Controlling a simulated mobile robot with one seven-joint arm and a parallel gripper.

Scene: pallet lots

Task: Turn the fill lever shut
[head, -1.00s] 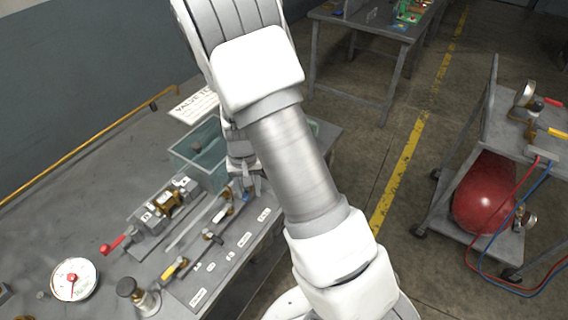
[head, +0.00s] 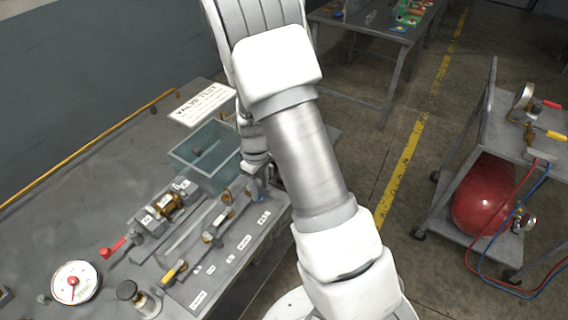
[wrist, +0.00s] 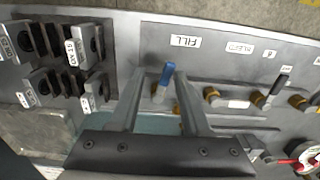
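The fill lever (wrist: 165,83) has a blue handle and sits by the FILL label (wrist: 185,41) on the valve panel in the wrist view. My gripper (wrist: 160,78) is open, with one finger on each side of the blue handle. Gaps show between the handle and both fingers. In the head view my gripper (head: 257,178) is low over the far end of the valve row, and its fingertips are partly hidden. The FILL label (head: 264,218) lies just below it there.
An open clear tank (head: 205,157) stands left of my gripper. Other valves with yellow and dark handles line the panel (head: 222,262). A clamp fixture (head: 165,208), a red-handled lever (head: 114,247) and a gauge (head: 75,283) are on the bench. A cart with a red tank (head: 484,197) stands right.

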